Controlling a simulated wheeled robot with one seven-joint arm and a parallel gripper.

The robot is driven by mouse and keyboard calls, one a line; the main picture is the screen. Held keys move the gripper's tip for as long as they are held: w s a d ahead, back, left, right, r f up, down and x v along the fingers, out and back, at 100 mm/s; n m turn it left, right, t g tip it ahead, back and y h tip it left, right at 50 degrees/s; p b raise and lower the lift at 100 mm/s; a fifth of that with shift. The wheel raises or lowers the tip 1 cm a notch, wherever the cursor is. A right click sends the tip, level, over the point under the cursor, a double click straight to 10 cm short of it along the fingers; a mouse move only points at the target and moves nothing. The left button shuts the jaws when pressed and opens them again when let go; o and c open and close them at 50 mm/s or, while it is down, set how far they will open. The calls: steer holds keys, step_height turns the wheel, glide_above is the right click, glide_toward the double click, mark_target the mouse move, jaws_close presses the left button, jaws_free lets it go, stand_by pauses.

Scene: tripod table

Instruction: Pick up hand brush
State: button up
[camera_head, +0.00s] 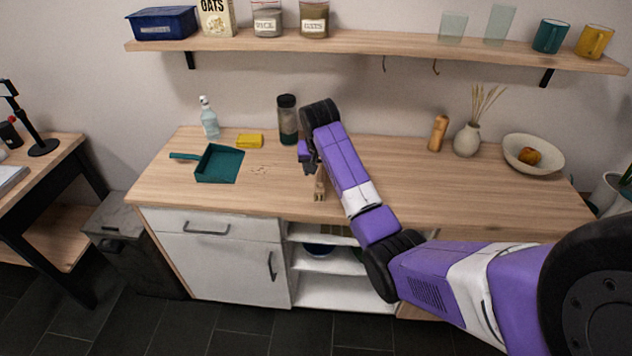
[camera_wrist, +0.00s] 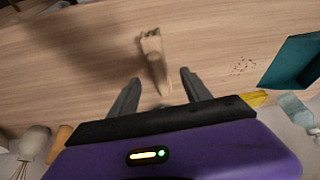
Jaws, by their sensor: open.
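The hand brush is a pale wooden thing lying on the counter (camera_head: 430,190) near its front edge, below my gripper. In the head view the brush (camera_head: 319,188) is partly hidden behind my arm. In the wrist view the brush (camera_wrist: 152,52) points up the picture with its wider, notched end farthest away, and its narrow end lies between the fingers. My gripper (camera_wrist: 160,82) is open, with one finger on each side of the narrow end and apart from it. Whether the fingers are down at the brush's height is hard to tell.
A teal dustpan (camera_head: 219,164), crumbs (camera_head: 260,170), a yellow sponge (camera_head: 250,140), a spray bottle (camera_head: 208,118) and a dark-lidded jar (camera_head: 288,120) stand left of my arm. A wooden mill (camera_head: 438,133), vase (camera_head: 467,140) and bowl (camera_head: 533,155) are at the right. The counter between is clear.

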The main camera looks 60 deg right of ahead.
mark_target(320, 173)
steer(key=shift+d+p+x, duration=0.15)
steer(key=shift+p+x, duration=0.1)
steer(key=shift+x, duration=1.25)
steer(key=shift+d+p+x, duration=0.15)
steer(key=shift+p+x, duration=0.1)
steer(key=shift+x, duration=1.3)
steer(key=shift+r, duration=0.1)
jaws_close()
